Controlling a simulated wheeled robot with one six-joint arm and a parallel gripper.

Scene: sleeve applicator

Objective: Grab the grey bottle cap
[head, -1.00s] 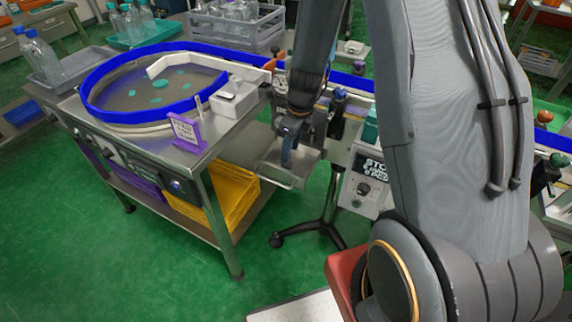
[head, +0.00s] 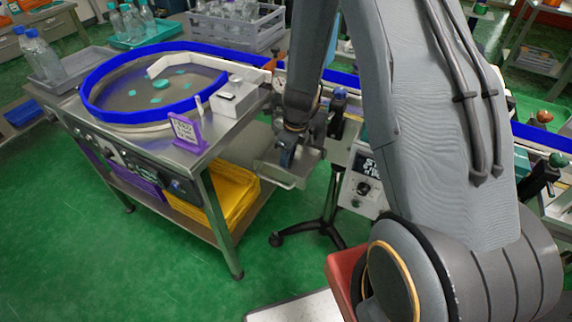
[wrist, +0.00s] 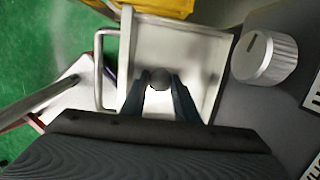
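The grey bottle cap (wrist: 160,79) is a small dark grey round piece over the light metal tray (wrist: 203,32) in the wrist view. My gripper (wrist: 160,84) points down at the tray, its two dark blue-grey fingers one on each side of the cap. The fingertips look very close to the cap's sides; I cannot tell whether they touch it or whether the cap rests on the tray. In the head view my gripper (head: 287,157) is low over the small tray (head: 268,172) at the table's right end, and the cap is not discernible there.
A grey knob (wrist: 265,58) on a dark panel stands close right of the tray in the wrist view. A metal handle (wrist: 98,70) is on the tray's left. The blue-rimmed round feeder (head: 90,105) and a purple-framed sign (head: 187,133) are on the table, left of my gripper.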

